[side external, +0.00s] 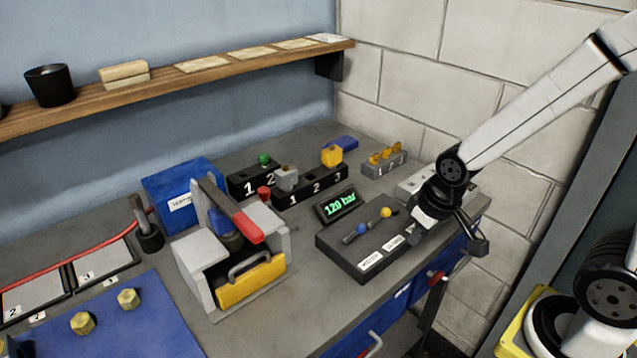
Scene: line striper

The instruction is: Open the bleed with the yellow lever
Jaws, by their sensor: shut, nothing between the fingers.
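The yellow lever (385,212) is a short dark lever with a yellow ball knob on top of a dark control box (345,255). A similar lever with a blue knob (362,229) sits to its left on the same box. White labels (371,262) are on the box's sloped front; their words are too small to read. My gripper (413,237) is shut and empty, low over the right end of the box, to the right of the yellow knob and apart from it. My wrist hides the box's right end.
A display (338,206) reading about 120 bar stands behind the box. A grey fixture with a red-handled lever (248,226) and yellow drawer (250,281) stands left. Numbered dark blocks (310,188) are behind.

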